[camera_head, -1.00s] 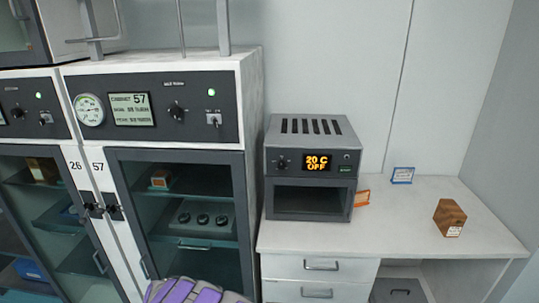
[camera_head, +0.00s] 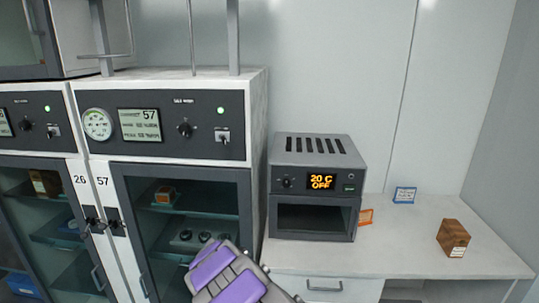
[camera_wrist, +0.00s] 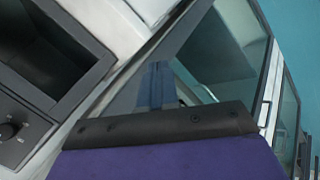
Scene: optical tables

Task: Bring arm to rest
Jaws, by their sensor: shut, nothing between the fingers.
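My purple and grey arm (camera_head: 228,278) shows at the bottom of the head view, in front of the glass door of cabinet 57 (camera_head: 180,225). In the wrist view my gripper (camera_wrist: 165,125) shows as a dark bar above a purple part. It is shut and holds nothing. The cabinet's glass door (camera_wrist: 215,60) lies beyond it, and the front of the small oven (camera_wrist: 50,60) is at the upper left. Whether the gripper touches the door cannot be told.
The oven (camera_head: 315,187) reads 20 C OFF and stands on a white desk (camera_head: 400,255). A wooden block (camera_head: 453,238), a blue-framed card (camera_head: 404,195) and an orange card (camera_head: 366,217) are on the desk. Cabinet 26 (camera_head: 45,230) is at the left.

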